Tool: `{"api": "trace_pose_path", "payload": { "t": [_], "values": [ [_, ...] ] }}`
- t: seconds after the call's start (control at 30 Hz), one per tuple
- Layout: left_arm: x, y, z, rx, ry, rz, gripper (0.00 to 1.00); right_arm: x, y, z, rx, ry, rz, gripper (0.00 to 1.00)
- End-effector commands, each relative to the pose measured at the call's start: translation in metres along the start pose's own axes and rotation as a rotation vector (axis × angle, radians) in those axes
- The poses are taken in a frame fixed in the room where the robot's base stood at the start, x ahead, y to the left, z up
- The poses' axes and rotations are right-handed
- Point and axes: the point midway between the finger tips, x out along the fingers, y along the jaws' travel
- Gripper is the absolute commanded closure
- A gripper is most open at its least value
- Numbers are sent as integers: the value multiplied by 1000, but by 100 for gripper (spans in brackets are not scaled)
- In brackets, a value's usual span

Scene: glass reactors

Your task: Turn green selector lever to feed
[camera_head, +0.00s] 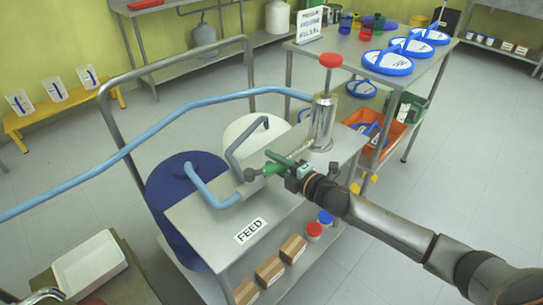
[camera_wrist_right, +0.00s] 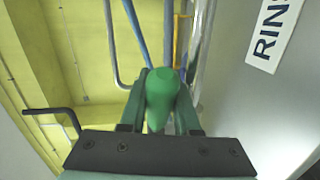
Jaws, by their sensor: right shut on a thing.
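The green selector lever (camera_head: 270,169) sits on the steel bench top, by the grey and blue pipe joint. My right gripper (camera_head: 287,166) reaches in from the right and is shut on the lever's handle. In the right wrist view the rounded green handle (camera_wrist_right: 162,92) lies between the two fingers. A RINSE label (camera_wrist_right: 275,35), partly cut off, shows at the upper right there. My left gripper is not in view.
A steel cylinder with a red knob (camera_head: 322,110) stands on the bench behind my right gripper. A blue pipe (camera_head: 150,150) and a grey pipe (camera_head: 236,148) run close to the lever. A blue drum (camera_head: 175,205) stands left of the bench. Brown boxes (camera_head: 270,270) sit on the lower shelf.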

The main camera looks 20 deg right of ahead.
Motion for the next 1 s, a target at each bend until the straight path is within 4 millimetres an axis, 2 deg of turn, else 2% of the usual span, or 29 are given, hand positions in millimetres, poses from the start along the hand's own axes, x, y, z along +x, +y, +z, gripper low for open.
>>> {"api": "trace_pose_path", "payload": {
  "t": [0.23, 0.67, 0.7, 0.8, 1.0],
  "values": [
    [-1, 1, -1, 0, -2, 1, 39, -5, -2, 0, 7, -64, 2, 100],
    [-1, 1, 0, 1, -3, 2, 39, -5, -1, 0, 7, -72, 4, 100],
    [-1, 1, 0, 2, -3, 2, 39, -5, -1, 0, 7, -71, 4, 65],
    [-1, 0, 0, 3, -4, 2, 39, -5, -1, 0, 8, -71, 4, 57],
    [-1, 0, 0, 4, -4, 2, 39, -5, -1, 0, 8, -70, 5, 57]
  ]
}}
